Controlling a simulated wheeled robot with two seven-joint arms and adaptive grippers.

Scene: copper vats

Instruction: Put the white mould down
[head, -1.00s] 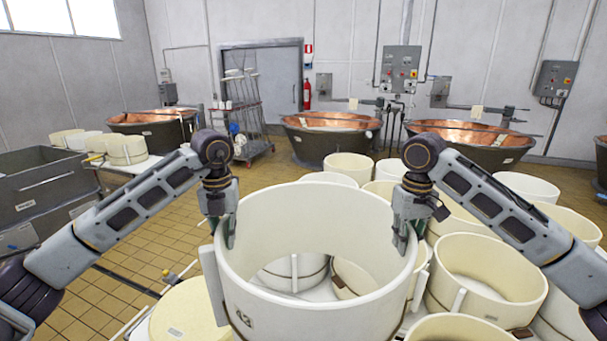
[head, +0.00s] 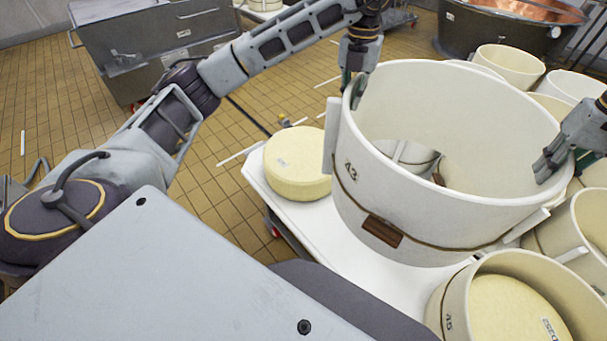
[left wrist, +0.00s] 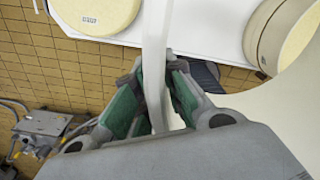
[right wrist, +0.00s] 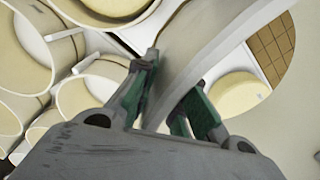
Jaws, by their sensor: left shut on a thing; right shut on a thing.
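The white mould (head: 440,205) is a large open ring marked 43, with a brown patch and a cord round its lower part. It is held up over the white table (head: 340,235), roughly level. My left gripper (head: 355,88) is shut on its left rim, and the rim between the fingers shows in the left wrist view (left wrist: 158,105). My right gripper (head: 548,165) is shut on its right rim, which also shows in the right wrist view (right wrist: 185,75). The mould hides part of the table beneath it.
A yellow cheese wheel (head: 298,163) lies on the table just left of the mould. Another mould (head: 500,305) with a cheese inside stands at the front right. Several more moulds crowd the right side. A grey bin (head: 150,45) and a copper vat (head: 510,25) stand behind. Some bare table shows below the mould.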

